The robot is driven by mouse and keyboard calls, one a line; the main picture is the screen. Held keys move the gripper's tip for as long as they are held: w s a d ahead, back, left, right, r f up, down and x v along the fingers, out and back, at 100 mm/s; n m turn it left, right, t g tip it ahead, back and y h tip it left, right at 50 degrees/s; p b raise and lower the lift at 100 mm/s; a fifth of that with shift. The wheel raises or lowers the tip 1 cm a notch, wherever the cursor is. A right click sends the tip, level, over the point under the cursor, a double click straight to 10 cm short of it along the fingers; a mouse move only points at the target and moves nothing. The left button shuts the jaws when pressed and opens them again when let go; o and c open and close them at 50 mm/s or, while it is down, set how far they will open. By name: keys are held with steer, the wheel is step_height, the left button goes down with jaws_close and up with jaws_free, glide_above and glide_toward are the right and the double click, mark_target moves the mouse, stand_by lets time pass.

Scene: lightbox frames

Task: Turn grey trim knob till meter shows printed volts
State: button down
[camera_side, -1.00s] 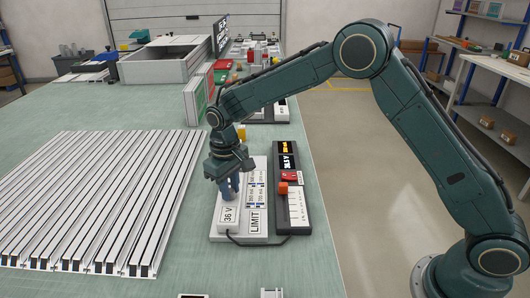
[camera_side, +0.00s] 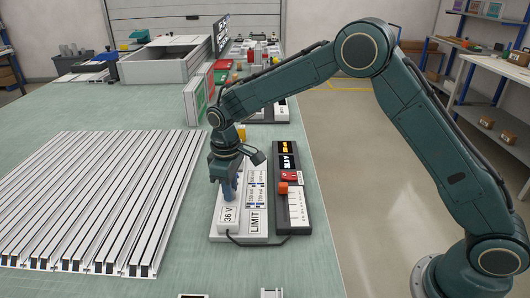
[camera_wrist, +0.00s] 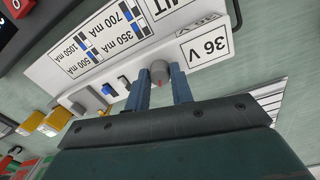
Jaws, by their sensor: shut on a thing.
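The white driver unit (camera_side: 261,205) lies on the bench, with a printed 36 V label (camera_side: 230,214), which also shows in the wrist view (camera_wrist: 207,47). The grey trim knob (camera_wrist: 158,72), with a small red mark on its face, sits between my fingertips in the wrist view. My gripper (camera_side: 228,199) points down over the unit and is shut on the knob; the fingers hide the knob in the side view. The dark meter (camera_side: 304,217) stands beside the unit on its right. Its lit display (camera_side: 287,162) shows white digits too small to read surely.
The meter carries an orange block (camera_side: 283,188) and a red part (camera_side: 291,176) close to my gripper. Slotted metal rails (camera_side: 100,190) cover the bench to the left. A grey open box (camera_side: 160,66) and a green-faced panel (camera_side: 196,101) stand further back.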

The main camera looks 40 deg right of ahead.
steer(key=c, duration=1.2)
jaws_free()
steer(key=shift+r, duration=0.15)
step_height(320, 180, up, 14)
steer(key=shift+a+f, duration=0.15)
steer(key=shift+f, duration=0.05)
steer(key=shift+s+r, duration=0.1)
steer(key=shift+s, duration=0.05)
